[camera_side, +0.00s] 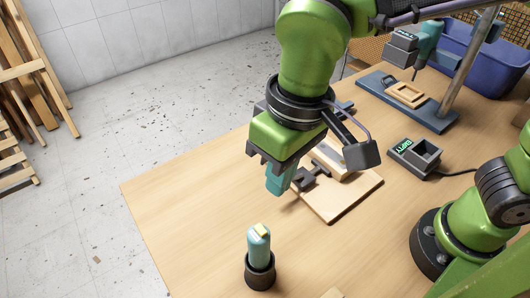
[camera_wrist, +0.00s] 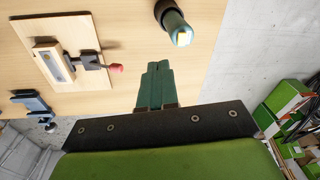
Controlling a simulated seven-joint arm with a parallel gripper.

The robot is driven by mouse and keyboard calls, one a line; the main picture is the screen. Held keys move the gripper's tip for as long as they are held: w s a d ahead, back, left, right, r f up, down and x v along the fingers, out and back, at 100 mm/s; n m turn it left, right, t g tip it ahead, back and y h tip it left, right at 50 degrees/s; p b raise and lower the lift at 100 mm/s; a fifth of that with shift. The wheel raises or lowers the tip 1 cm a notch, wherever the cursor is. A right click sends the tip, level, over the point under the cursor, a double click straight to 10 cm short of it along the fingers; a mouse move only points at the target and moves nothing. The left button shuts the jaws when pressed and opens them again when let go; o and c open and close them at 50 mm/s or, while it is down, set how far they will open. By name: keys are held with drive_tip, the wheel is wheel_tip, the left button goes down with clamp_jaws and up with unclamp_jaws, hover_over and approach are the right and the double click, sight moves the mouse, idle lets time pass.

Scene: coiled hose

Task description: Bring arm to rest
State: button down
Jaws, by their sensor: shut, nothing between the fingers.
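My gripper (camera_side: 278,182) hangs above the wooden table (camera_side: 200,215) in the side view, its teal fingers together with nothing between them. In the wrist view my gripper (camera_wrist: 158,68) also shows its two fingers side by side and touching. A teal cylindrical object with a yellow patch (camera_side: 259,248) stands upright in a dark round holder (camera_side: 260,275) near the front of the table, below and left of my gripper and apart from it. In the wrist view the same teal object (camera_wrist: 178,27) shows at the top, right of the fingertips.
A wooden board (camera_side: 345,200) with a clamp fixture lies behind my gripper. A small dark box with a green display (camera_side: 414,156) sits to its right. A blue stand base (camera_side: 410,103) and a blue bin (camera_side: 490,60) are farther back. The table's left part is clear.

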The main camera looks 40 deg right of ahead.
drive_tip(key=w+d+r+m+t, duration=0.1)
drive_tip(key=d+m+t, duration=0.5)
drive_tip(key=d, duration=2)
drive_tip(key=shift+w+d+r+t+y, duration=0.2)
drive_tip(key=shift+t+y, duration=0.1)
drive_tip(key=shift+y, duration=0.1)
drive_tip(key=shift+a, duration=0.1)
drive_tip(key=s+a+r+n+g, duration=0.1)
drive_tip(key=a+r+n+g, duration=0.2)
drive_tip(key=a+n, duration=0.7)
drive_tip(key=a+r+n+g+y, duration=0.1)
drive_tip(key=a+r+n+g, duration=0.3)
drive_tip(key=a+n, duration=0.7)
drive_tip(key=a, duration=0.6)
drive_tip(key=shift+s+r+n, duration=0.25)
drive_tip(key=shift+s+n, duration=0.05)
drive_tip(key=shift+s, duration=0.05)
